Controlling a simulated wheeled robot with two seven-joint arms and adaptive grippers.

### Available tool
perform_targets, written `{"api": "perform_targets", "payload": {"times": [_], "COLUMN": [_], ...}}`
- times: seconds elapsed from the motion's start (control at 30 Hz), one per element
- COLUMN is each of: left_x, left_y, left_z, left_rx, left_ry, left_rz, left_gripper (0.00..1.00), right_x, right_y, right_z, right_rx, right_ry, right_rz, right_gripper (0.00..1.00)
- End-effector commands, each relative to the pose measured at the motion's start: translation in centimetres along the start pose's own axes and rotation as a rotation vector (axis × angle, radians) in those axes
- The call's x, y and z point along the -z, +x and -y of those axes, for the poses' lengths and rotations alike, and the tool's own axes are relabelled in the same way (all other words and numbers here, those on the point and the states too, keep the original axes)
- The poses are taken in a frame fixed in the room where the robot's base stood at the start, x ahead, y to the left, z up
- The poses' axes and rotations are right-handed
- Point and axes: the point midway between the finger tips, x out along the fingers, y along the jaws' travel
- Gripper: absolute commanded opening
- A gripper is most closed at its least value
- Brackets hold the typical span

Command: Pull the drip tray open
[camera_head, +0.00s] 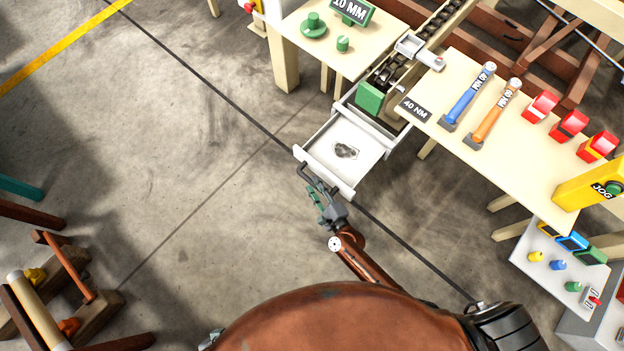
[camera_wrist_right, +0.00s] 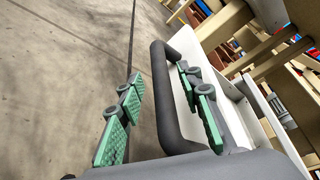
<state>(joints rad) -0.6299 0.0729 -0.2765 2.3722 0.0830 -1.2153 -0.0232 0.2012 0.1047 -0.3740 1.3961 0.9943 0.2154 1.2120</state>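The drip tray (camera_head: 325,147) is a white, shallow drawer with a dark grey puddle in it. It stands out from its frame under the chain conveyor, its inside showing. Its dark bar handle (camera_head: 312,178) is on the front wall, and the handle also shows in the right wrist view (camera_wrist_right: 162,100). My right gripper (camera_head: 319,203) is at the handle. In the right wrist view, its green-padded fingers (camera_wrist_right: 160,112) are wide apart, with the handle between them, nearer the right-hand finger. A gap shows between the handle and the left-hand finger.
A bench (camera_head: 440,117) with blue and orange torque tools and several red blocks stands to the right. A smaller table (camera_head: 290,30) with green parts is behind. Wooden racks (camera_head: 70,285) stand at lower left. The floor (camera_head: 180,170) left of the tray is clear.

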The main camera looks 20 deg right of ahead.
Motion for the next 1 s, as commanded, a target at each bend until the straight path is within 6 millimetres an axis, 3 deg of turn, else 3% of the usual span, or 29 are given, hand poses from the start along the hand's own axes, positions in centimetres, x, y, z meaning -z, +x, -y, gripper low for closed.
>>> {"api": "perform_targets", "payload": {"times": [0.2, 0.43, 0.63, 1.0], "left_x": [0.0, 0.0, 0.0, 0.0], "left_y": [0.0, 0.0, 0.0, 0.0], "left_z": [0.0, 0.0, 0.0, 0.0], "left_rx": [0.000, 0.000, 0.000, -0.001], "left_ry": [0.000, 0.000, 0.000, -0.001], "left_rz": [-0.001, 0.000, -0.001, -0.001], "left_gripper": [0.40, 0.40, 0.40, 0.40], "right_x": [0.2, 0.1, 0.1, 0.0], "right_y": [-4.9, -8.6, -9.8, -9.9], "right_z": [-0.1, -0.1, 0.0, 0.0], "right_rx": [-0.001, -0.001, -0.001, 0.000], "right_ry": [0.000, 0.000, -0.001, 0.000], "right_rz": [-0.003, -0.002, -0.001, -0.001], "right_gripper": [0.33, 0.33, 0.33, 0.33]}}
